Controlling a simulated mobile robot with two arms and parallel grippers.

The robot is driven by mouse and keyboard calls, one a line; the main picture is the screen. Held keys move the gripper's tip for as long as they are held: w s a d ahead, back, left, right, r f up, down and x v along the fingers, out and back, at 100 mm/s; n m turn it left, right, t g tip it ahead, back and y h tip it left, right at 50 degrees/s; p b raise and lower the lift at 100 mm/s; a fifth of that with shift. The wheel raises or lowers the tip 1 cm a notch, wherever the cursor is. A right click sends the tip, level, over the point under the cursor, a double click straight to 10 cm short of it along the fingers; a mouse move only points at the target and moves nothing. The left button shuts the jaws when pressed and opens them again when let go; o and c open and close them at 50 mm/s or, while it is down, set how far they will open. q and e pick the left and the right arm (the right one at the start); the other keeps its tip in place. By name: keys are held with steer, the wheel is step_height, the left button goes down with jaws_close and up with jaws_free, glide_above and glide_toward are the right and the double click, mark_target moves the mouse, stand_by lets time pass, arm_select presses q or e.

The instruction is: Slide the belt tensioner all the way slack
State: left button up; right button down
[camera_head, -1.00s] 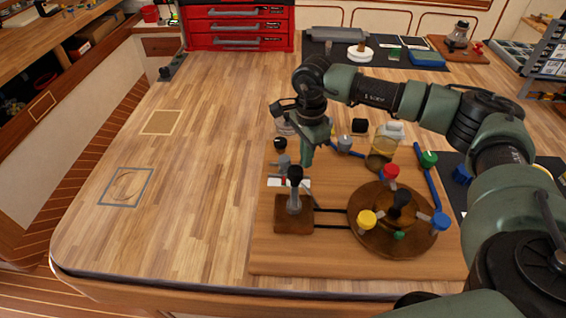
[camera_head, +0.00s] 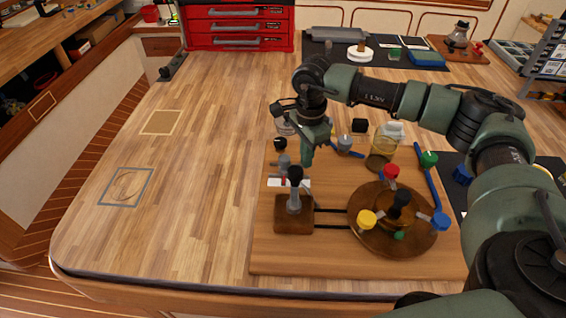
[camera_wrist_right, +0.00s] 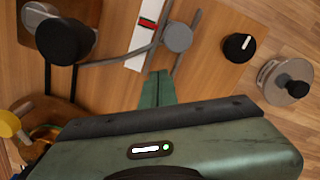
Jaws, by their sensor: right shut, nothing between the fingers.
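The belt tensioner shows as a grey round-topped post (camera_head: 284,163) beside a white strip (camera_head: 273,183) with a red mark, on the wooden board. A grey band runs beside the post. My right gripper (camera_head: 307,160) points down just right of the post. Its green fingers (camera_wrist_right: 158,88) are shut and empty, close to the post; I cannot tell whether they touch it. My left gripper is not in view.
A black-knobbed post on a brown block (camera_head: 293,222) stands in front, with dark belt lines running to a brown disc (camera_head: 365,236) bearing coloured knobs. A black dial (camera_wrist_right: 239,47) and a glass jar (camera_head: 383,145) are nearby. The table's left side is mostly clear.

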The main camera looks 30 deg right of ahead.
mark_target(286, 158)
steer(key=shift+w+a, duration=0.4)
steer(key=shift+a, duration=0.3)
steer(key=shift+w+a, duration=0.4)
steer(key=shift+a, duration=0.25)
steer(key=shift+w+a+b, duration=0.1)
steer(key=shift+b, duration=0.2)
steer(key=shift+w+a, duration=0.45)
steer(key=shift+a, duration=0.3)
steer(key=shift+s+d, duration=0.45)
steer(key=shift+d, duration=0.25)
step_height(286, 158, up, 7)
steer(key=p, duration=0.3)
